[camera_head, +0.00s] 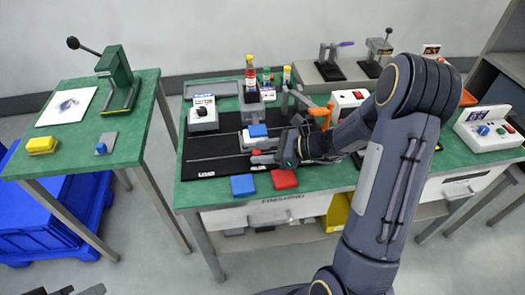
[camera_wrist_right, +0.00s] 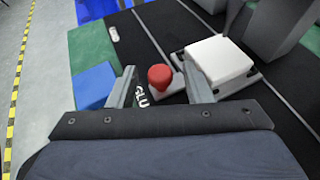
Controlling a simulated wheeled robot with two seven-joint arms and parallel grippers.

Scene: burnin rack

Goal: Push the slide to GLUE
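The slide is a white block (camera_wrist_right: 218,62) on a plate with a red knob (camera_wrist_right: 160,76), set by thin rails on a black mat. In the head view, the red knob (camera_head: 256,152) shows at the tip of my right gripper (camera_head: 277,156). In the right wrist view my right gripper (camera_wrist_right: 163,90) is open, with one finger on each side of the knob and small gaps between. The printed letters "GLU" (camera_wrist_right: 141,96) on the mat are partly hidden by the gripper. A small part of my left gripper (camera_head: 78,291) shows at the bottom left, cut off by the frame edge.
A blue pad (camera_head: 243,185) and a red pad (camera_head: 284,179) lie at the green table's (camera_head: 190,195) front edge. Bottles (camera_head: 250,72), an orange-handled clamp (camera_head: 321,112) and a white box (camera_head: 203,115) stand around the mat. A side table (camera_head: 130,140) is at left.

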